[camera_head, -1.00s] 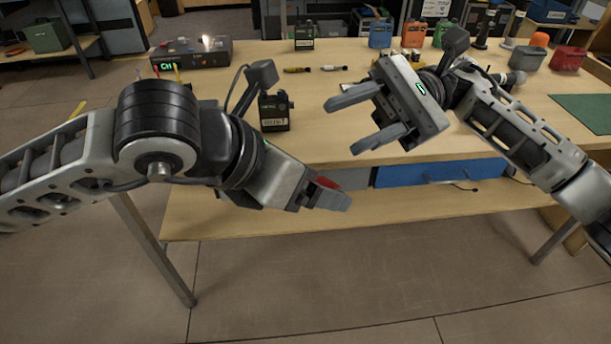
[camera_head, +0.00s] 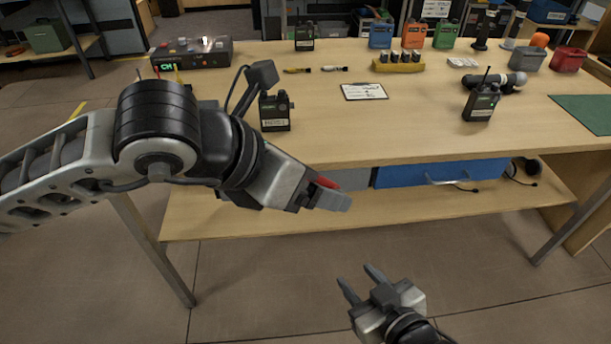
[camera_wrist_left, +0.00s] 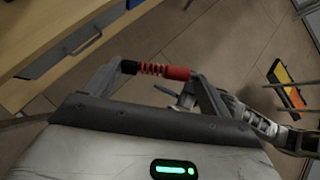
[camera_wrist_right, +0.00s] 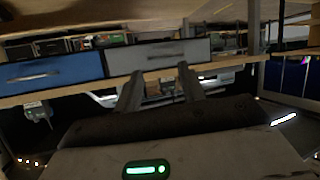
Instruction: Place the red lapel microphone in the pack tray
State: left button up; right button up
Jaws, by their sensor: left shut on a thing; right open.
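The red lapel microphone (camera_wrist_left: 165,71) with a black end lies across the fingers of my left gripper (camera_wrist_left: 155,73), which is shut on it. In the head view, a little of its red (camera_head: 328,182) shows at my left gripper (camera_head: 335,195), in front of the table's near edge. My right gripper (camera_head: 360,281) is open and empty, low over the floor in front of the table. It also shows in the right wrist view (camera_wrist_right: 158,80), facing the drawers. I cannot pick out the pack tray for certain in any view.
The table (camera_head: 420,125) holds a black pack (camera_head: 275,110), another pack (camera_head: 480,102), a clipboard (camera_head: 363,91), a yellow holder (camera_head: 398,66), a grey bin (camera_head: 527,59) and a red bin (camera_head: 569,60). A blue drawer (camera_head: 440,172) sits below. The middle of the tabletop is largely clear.

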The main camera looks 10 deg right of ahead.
pick_arm(q)
jog(key=w+a+r+n+t+y, duration=0.1)
jog(key=w+a+n+y, duration=0.1)
jog(key=a, duration=0.5)
jog(key=w+a+r+n+t+y, duration=0.2)
jog(key=w+a+n+y, duration=0.1)
jog(key=a+n, duration=0.3)
jog(key=w+a+r+n+t+y, duration=0.1)
jog(key=w+a+r+n+y, duration=0.1)
jog(key=a, duration=0.7)
jog(key=w+n+y, duration=0.1)
jog(key=w+n, duration=0.1)
jog(key=shift+w+a+r+n+t, duration=0.15)
jog(key=shift+w+a+n+t, duration=0.15)
jog(key=shift+w+t, duration=0.1)
pick_arm(e)
jog(key=s+f, duration=0.1)
jog(key=s+f+m+g, duration=0.1)
jog(key=s+d+f+m+g, duration=0.1)
jog(key=s, duration=0.1)
jog(key=shift+h, duration=0.3)
pick_arm(q)
jog(key=shift+s, duration=0.1)
